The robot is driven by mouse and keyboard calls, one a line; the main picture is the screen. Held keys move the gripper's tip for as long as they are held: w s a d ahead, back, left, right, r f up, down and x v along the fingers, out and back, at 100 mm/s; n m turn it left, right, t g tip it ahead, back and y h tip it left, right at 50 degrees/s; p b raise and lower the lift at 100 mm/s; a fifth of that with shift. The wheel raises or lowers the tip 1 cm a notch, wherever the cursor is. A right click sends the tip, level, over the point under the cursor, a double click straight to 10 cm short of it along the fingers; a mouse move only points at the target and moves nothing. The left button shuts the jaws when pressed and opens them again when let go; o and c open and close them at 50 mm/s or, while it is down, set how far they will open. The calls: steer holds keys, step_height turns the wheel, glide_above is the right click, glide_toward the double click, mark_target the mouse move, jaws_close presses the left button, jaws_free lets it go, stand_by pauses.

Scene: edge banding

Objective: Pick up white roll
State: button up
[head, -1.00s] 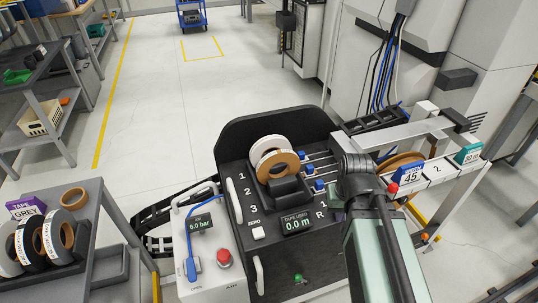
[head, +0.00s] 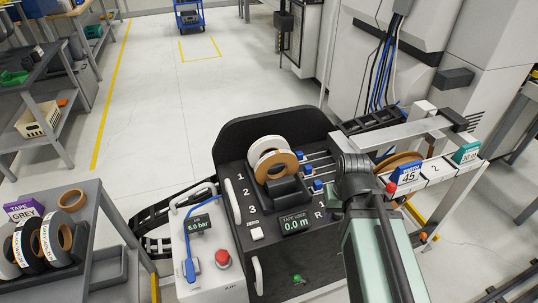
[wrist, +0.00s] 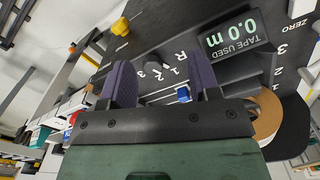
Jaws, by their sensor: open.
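A white roll (head: 266,144) stands upright on the black tape machine (head: 270,118), just behind a brown-faced roll (head: 275,166). In the head view my arm hides most of the gripper. In the wrist view a brown and white roll (wrist: 266,114) lies to the right of the fingers, partly hidden by the gripper body.
The machine carries a tape display (head: 296,223) and blue-ended rods. A white control box (head: 209,265) with a red button stands at its left. A rail frame (head: 430,170) with number cards and a brown roll (head: 400,160) stands at the right. Open floor lies behind.

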steer(key=w+a+r+n+p, duration=0.1)
steer(key=w+a+r+p, duration=0.3)
steer(key=w+r, duration=0.1)
step_height(320, 180, up, 4)
steer(key=m+p, duration=0.5)
steer(key=m, duration=0.7)
glide_above(269, 137)
steer(key=shift+w+a+r, duration=0.15)
steer(key=shift+w+a, duration=0.05)
steer(key=shift+a, duration=0.2)
steer(key=m, duration=0.2)
steer(key=shift+s+d+m, duration=0.15)
steer(key=shift+s+m, duration=0.15)
steer(key=shift+m, duration=0.1)
steer(key=f+b, duration=1.1)
steer(key=shift+d+f, duration=0.1)
steer(key=shift+d, duration=0.15)
steer(key=shift+r, duration=0.25)
steer(key=shift+c, duration=0.4)
jaws_close()
